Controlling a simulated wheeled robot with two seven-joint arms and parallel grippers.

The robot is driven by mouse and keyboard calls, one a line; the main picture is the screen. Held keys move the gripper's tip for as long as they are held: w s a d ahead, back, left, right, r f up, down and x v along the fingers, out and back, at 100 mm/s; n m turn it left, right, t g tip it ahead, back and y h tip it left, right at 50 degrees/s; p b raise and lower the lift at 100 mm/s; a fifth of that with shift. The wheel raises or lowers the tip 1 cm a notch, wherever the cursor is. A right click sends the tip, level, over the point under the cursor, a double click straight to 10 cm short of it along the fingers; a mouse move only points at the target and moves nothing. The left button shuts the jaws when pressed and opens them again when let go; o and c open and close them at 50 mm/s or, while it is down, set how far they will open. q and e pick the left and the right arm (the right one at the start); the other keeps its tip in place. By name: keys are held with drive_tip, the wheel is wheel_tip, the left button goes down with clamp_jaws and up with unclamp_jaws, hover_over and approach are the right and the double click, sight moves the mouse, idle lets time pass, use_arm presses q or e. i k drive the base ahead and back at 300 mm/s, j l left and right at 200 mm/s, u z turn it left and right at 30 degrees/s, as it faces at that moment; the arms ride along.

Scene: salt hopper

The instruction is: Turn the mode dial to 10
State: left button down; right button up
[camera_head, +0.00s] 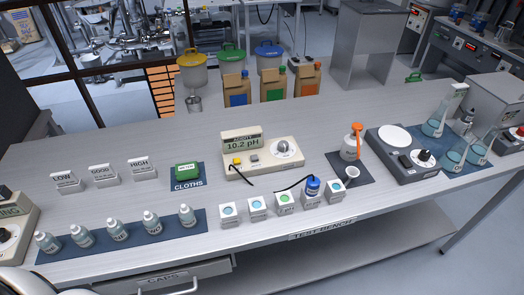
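A cream meter (262,160) stands at the middle of the bench. Its upright display is headed ACIDITY and reads 10.2 pH. A round silver dial (283,147) sits on the meter's right part; its marks are too small to read, so I cannot tell its setting. A yellow button and a grey button are on the meter's left part. A black cable runs from the meter to a blue-capped probe bottle (312,187). No label names a mode dial.
A grey hotplate (403,155) with its own knob and a white bottle with an orange top (351,142) stand right of the meter. Small white cups (257,208) line the front. Several bottles stand on a blue mat (130,243) at left. Bare bench lies behind the meter.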

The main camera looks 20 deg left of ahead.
sight(283, 146)
drive_tip(key=i+l, duration=0.1)
drive_tip(key=l, duration=0.8)
drive_tip(key=i+l+u, duration=0.1)
drive_tip(key=l, duration=0.35)
drive_tip(key=i, duration=0.05)
